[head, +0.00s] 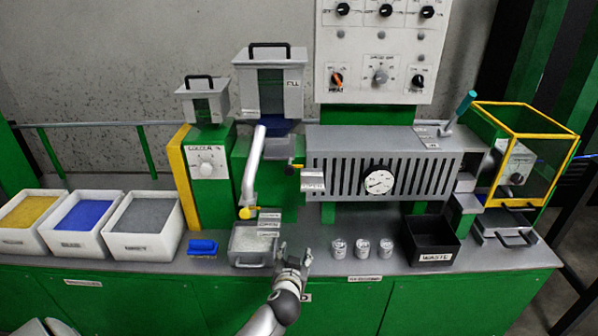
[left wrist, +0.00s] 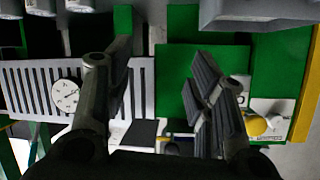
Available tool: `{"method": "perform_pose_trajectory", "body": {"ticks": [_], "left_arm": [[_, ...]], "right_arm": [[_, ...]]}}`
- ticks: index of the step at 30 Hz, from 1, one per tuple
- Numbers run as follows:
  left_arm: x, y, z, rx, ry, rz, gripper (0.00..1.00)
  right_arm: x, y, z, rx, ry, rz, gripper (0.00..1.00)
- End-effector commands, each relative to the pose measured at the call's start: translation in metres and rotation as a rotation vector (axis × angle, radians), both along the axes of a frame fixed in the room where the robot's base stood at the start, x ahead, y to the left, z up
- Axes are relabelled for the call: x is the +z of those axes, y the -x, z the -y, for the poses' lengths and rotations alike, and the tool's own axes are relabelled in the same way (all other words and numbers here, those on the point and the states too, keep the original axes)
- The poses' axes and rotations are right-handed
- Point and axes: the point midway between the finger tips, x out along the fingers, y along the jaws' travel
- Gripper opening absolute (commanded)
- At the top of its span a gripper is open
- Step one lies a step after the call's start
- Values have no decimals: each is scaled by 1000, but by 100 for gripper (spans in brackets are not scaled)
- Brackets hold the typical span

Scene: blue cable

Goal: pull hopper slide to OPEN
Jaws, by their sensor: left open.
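The hopper (head: 270,82), a grey box with a black handle and a FILL label, stands above a blue part and a green housing.
Several cups (head: 362,248) and a black waste bin (head: 431,243) stand to the right. The slotted barrel cover with its gauge (head: 379,182) lies right of the knob.

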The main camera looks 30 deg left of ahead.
Motion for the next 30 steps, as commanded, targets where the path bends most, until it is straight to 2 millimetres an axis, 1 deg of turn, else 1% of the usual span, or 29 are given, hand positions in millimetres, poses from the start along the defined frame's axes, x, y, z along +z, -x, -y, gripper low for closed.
{"method": "perform_pose_trajectory", "body": {"ticks": [1,2,6,11,12,14,15,16,19,23,26,30], "left_arm": [[14,-5,-3,9,-4,31,50],[22,-8,-5,15,-5,49,50],[64,-20,-12,43,-11,147,50],[119,-30,-21,80,-15,276,50],[134,-32,-24,89,-16,312,50],[150,-33,-26,100,-17,349,50],[165,-34,-28,108,-16,384,50],[173,-34,-30,114,-18,403,50],[186,-35,-33,122,-17,436,50],[189,-44,-38,124,-19,441,50],[190,-56,-46,123,-19,441,50],[190,-78,-59,124,-20,439,50]], "right_arm": [[0,0,4,1,5,0,0],[1,0,7,0,8,0,0],[2,0,12,-1,14,0,0],[2,0,9,-3,10,-1,0],[3,0,7,-4,9,-1,0],[3,0,5,-5,6,-1,0],[3,0,4,-4,5,-1,0],[3,0,4,-5,5,-1,0],[4,0,3,-5,4,-1,0],[6,0,3,-5,3,-1,0],[10,1,3,-5,3,-1,0],[14,1,3,-5,3,-1,0]]}}
